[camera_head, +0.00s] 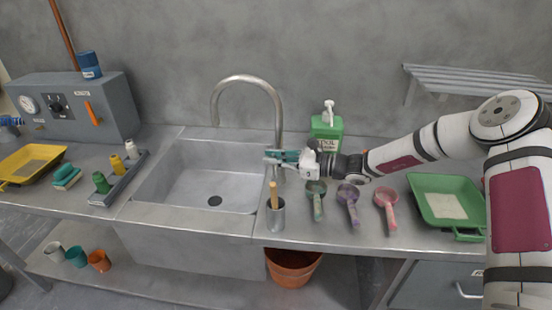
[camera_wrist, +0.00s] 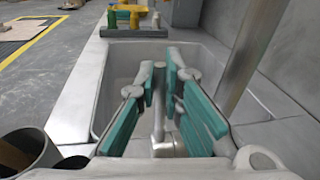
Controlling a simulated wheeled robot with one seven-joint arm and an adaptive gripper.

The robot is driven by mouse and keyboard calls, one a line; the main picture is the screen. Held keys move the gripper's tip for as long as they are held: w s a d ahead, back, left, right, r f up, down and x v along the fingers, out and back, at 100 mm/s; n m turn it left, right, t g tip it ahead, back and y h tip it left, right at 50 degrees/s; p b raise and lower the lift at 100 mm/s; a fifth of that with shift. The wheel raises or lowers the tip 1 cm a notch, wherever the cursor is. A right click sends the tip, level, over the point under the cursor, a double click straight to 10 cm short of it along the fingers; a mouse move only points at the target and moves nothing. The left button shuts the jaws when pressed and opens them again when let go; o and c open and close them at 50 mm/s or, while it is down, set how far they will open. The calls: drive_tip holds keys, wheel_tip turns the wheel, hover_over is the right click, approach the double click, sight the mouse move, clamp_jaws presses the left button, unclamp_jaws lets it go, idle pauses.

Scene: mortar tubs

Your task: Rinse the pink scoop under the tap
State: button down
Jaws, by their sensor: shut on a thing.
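The pink scoop (camera_head: 386,205) lies on the counter at the right end of a row of scoops, apart from my gripper. The tap (camera_head: 279,110) is a tall curved grey pipe behind the sink (camera_head: 165,190); its post also shows in the wrist view (camera_wrist: 251,62). My gripper (camera_head: 272,157) is at the sink's right edge, beside the tap post, pointing left. Its teal fingers (camera_wrist: 160,85) are closed in around a slim grey metal piece (camera_wrist: 158,118), which looks like the tap's lever, though fingers hide much of it. I see no water running.
A green scoop (camera_head: 316,203) and a purple scoop (camera_head: 349,207) lie left of the pink one. A grey cup (camera_head: 275,217) with a wooden handle stands in front of my gripper. A green soap bottle (camera_head: 326,131) stands behind, and a green tray (camera_head: 422,214) at right.

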drive_tip(key=shift+a+h, duration=0.2)
drive_tip(key=shift+h, duration=0.1)
drive_tip(key=c, duration=1.7)
unclamp_jaws()
drive_tip(key=v, duration=1.2)
